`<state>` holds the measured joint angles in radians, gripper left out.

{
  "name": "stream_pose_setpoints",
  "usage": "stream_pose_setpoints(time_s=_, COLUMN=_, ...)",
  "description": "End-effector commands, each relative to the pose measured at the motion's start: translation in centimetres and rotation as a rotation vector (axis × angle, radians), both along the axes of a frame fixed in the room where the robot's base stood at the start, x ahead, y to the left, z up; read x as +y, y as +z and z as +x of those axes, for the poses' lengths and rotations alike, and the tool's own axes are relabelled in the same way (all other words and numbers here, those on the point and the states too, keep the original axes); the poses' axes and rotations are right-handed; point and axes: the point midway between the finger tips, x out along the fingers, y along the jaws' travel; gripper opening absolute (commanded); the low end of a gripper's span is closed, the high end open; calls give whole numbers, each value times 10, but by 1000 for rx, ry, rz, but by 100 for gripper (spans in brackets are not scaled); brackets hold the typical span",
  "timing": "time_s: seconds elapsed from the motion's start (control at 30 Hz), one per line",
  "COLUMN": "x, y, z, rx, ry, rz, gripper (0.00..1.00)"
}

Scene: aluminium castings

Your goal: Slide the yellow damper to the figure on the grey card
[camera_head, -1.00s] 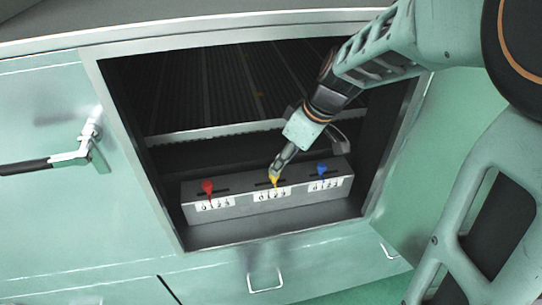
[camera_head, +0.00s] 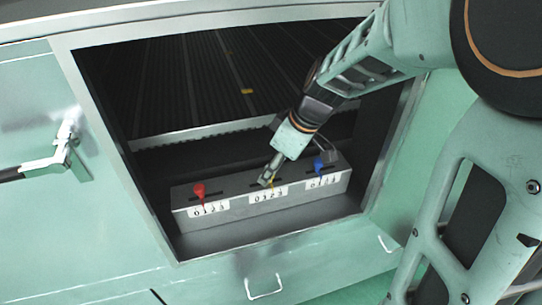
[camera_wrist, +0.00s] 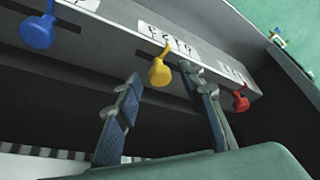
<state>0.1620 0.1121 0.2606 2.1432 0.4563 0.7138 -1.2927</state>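The yellow damper (camera_head: 272,187) is the middle knob on a grey box with a slot and a white scale plate of figures (camera_head: 268,195). It is mostly hidden by my gripper in the head view. In the wrist view the yellow knob (camera_wrist: 160,73) shows whole, hanging near its figures (camera_wrist: 172,42). My gripper (camera_wrist: 160,77) is open, with one finger on each side of the yellow knob and gaps showing between. In the head view my gripper (camera_head: 266,181) is at the box's top. I cannot identify a grey card in either view.
A red knob (camera_head: 200,192) and a blue knob (camera_head: 319,166) sit on the same box (camera_head: 235,187), left and right of the yellow one. The box stands inside an opening with a metal frame (camera_head: 118,160). A small unclear object (camera_wrist: 279,40) shows at the wrist view's upper right.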

Motion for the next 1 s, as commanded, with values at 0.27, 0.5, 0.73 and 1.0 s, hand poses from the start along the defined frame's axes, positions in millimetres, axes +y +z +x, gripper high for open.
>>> stream_pose_setpoints(time_s=0.27, x=0, y=0, z=0, rx=0, ry=0, rz=0, gripper=6)
stream_pose_setpoints(time_s=0.5, x=0, y=0, z=0, rx=0, ry=0, rz=0, gripper=0)
stream_pose_setpoints(time_s=0.73, x=13, y=-2, z=-3, rx=-1, ry=5, rz=0, gripper=0)
stream_pose_setpoints(time_s=1.0, x=20, y=0, z=-6, rx=1, ry=1, rz=-1, gripper=0)
